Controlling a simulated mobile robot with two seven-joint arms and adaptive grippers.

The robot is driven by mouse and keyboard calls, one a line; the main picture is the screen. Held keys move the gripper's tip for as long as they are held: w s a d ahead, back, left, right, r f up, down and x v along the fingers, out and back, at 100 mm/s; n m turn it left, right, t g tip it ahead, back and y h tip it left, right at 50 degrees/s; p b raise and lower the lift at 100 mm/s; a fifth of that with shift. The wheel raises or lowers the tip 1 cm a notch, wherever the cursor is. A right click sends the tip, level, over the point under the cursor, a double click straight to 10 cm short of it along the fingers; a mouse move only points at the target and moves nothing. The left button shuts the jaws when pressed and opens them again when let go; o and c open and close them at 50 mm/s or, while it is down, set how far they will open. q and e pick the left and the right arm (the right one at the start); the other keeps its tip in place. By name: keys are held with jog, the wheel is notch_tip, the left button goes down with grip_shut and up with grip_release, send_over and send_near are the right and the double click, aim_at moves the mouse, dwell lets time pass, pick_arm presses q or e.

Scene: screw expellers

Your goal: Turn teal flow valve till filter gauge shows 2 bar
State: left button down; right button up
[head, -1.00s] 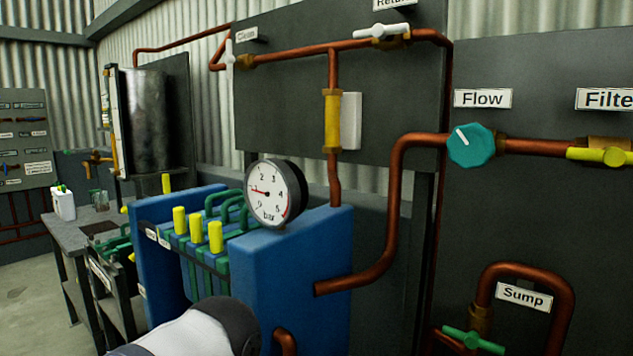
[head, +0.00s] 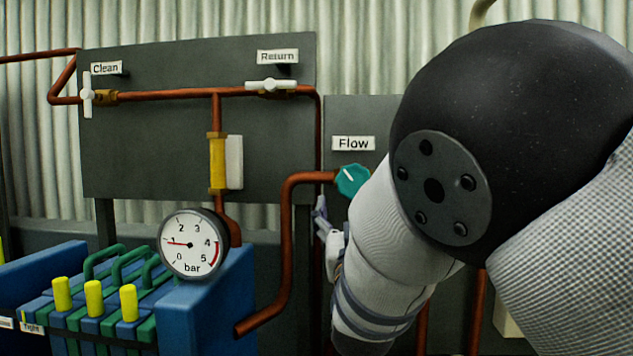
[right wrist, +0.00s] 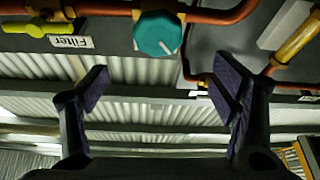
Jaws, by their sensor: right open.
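The teal flow valve (head: 352,180) is a faceted knob with a white pointer line, under the Flow label. My right forearm covers its lower right edge in the head view. The pressure gauge (head: 190,244) has a white dial marked 0 to 5 bar, and its red needle points at about 1. My right gripper (head: 328,232) is partly hidden behind its own arm, below and left of the knob in the picture. In the right wrist view it is open and empty (right wrist: 160,92), with the teal knob (right wrist: 157,35) ahead, apart from the fingers. My left gripper is out of view.
Copper pipes (head: 287,240) run along the dark panel beside the valve. A yellow-handled valve (right wrist: 37,28) sits by the Filter label (right wrist: 68,42). White-handled valves (head: 270,86) are above. The blue filter press (head: 215,310) stands at lower left.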

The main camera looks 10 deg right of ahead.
aim_at(354, 186)
jog(key=x, duration=0.3)
jog(key=b+x, duration=0.1)
jog(key=x, duration=0.3)
jog(key=f+x, duration=0.1)
jog(key=x, duration=0.2)
jog(key=shift+w+d, duration=0.35)
jog(key=shift+w, duration=0.2)
jog(key=shift+w+r, duration=0.15)
jog(key=shift+r, duration=0.1)
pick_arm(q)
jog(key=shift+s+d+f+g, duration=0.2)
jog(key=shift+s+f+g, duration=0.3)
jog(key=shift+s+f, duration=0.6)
pick_arm(e)
jog(key=shift+r, duration=0.1)
jog(key=shift+c, duration=0.6)
jog(key=c, duration=1)
